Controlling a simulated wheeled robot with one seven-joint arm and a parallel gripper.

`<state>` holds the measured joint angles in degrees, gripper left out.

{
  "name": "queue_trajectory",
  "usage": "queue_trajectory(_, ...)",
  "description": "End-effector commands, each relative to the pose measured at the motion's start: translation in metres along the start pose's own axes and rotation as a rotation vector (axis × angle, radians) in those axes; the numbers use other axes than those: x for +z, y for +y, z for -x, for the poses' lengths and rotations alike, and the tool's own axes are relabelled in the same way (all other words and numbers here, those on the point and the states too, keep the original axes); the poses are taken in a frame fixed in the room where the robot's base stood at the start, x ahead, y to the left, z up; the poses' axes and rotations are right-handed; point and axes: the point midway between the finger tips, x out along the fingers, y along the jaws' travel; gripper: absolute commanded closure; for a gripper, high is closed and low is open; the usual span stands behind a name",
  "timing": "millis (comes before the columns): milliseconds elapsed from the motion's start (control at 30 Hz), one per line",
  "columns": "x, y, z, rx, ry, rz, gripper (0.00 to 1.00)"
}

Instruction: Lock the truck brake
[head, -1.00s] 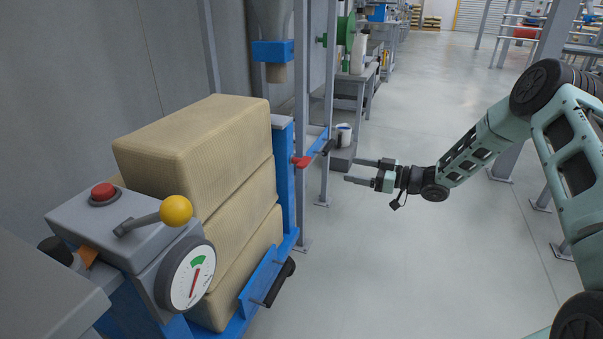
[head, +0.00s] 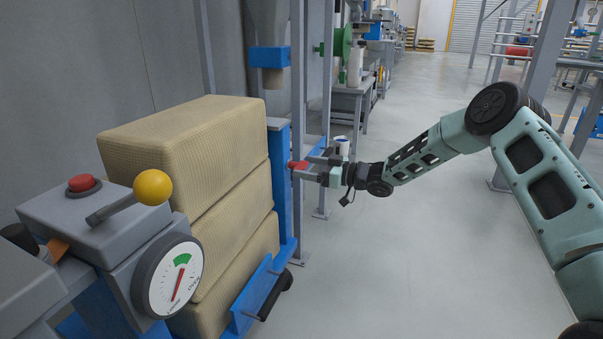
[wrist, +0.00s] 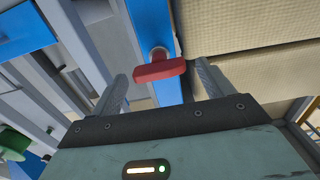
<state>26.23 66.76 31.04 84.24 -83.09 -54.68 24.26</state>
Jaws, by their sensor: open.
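A red handle (head: 297,165), apparently the truck brake, sticks out from the blue upright post of the truck (head: 283,200) that bears the stacked tan sacks. My gripper (head: 310,167) is at the red handle, coming from the right, with its fingers open. In the wrist view the red handle (wrist: 158,71) lies crosswise on a short round stem, between the two open fingers (wrist: 163,82). I cannot tell whether either finger touches it. The fingers partly hide the handle's surroundings in the head view.
Tan sacks (head: 190,150) stand left of the post. A grey control box with a yellow-knobbed lever (head: 152,187), red button (head: 84,184) and dial (head: 172,278) is at front left. A grey column (head: 327,100) stands close behind my gripper.

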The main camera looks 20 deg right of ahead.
Motion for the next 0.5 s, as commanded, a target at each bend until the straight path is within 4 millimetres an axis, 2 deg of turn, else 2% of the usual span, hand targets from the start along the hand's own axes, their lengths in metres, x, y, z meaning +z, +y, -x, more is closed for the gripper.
queue_trajectory(200, 0.001, 0.0, -0.021, -0.001, 0.001, 0.0, 0.2)
queue_trajectory(500, 0.0, 0.0, -0.024, 0.001, 0.0, 0.0, 0.2)
